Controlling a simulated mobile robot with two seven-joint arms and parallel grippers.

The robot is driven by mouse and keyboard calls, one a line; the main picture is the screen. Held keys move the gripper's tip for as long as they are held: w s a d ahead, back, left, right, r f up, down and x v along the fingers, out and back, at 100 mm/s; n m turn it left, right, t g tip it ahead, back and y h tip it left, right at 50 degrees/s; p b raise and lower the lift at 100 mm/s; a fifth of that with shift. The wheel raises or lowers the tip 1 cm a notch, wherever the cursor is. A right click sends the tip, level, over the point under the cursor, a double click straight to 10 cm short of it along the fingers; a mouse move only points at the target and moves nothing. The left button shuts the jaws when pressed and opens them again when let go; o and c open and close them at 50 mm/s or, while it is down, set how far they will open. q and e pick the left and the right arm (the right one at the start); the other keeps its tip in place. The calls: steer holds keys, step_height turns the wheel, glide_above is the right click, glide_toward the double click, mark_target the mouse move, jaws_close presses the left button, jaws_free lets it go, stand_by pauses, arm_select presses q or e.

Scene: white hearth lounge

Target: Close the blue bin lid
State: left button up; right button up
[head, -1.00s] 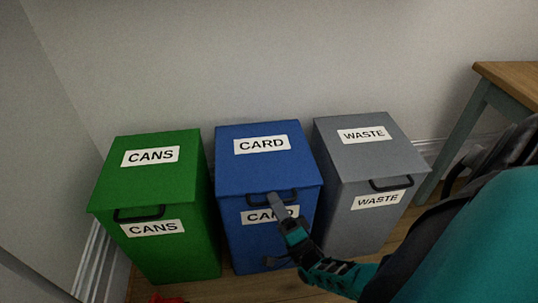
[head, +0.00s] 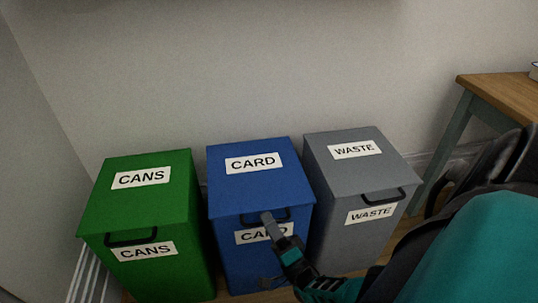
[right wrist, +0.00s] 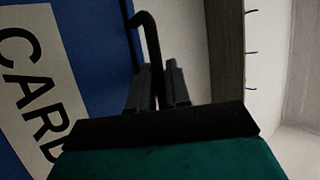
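The blue bin (head: 226,258) labelled CARD stands in the middle of three bins. Its blue lid (head: 280,175) lies down flat on top, with no visible gap at the front edge. A black handle (head: 284,215) sits on the lid's front. My right gripper (head: 266,216) is at this handle. In the right wrist view, the handle (right wrist: 149,35) runs down between the two dark fingers (right wrist: 160,82). The fingers are close to it on both sides; whether they press on it is unclear. My left gripper is not in view.
The green CANS bin (head: 165,210) stands close on the left and the grey WASTE bin (head: 375,170) close on the right, both with lids down. A wooden table (head: 495,90) is at the right. The wall (head: 240,70) is behind the bins.

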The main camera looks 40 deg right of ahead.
steer(key=shift+w+d+r+p, duration=0.1)
steer(key=shift+r+p, duration=0.2)
steer(key=shift+p, duration=0.05)
step_height(320, 180, up, 10)
steer(key=p, duration=0.7)
steer(key=shift+r, duration=0.1)
arm_select(q)
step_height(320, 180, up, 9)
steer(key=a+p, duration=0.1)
steer(key=p, duration=0.4)
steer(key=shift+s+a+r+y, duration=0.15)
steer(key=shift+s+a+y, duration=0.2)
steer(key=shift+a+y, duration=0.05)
arm_select(e)
step_height(320, 180, up, 9)
steer(key=shift+r, duration=0.15)
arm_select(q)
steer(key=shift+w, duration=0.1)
arm_select(e)
steer(key=shift+c, duration=0.3)
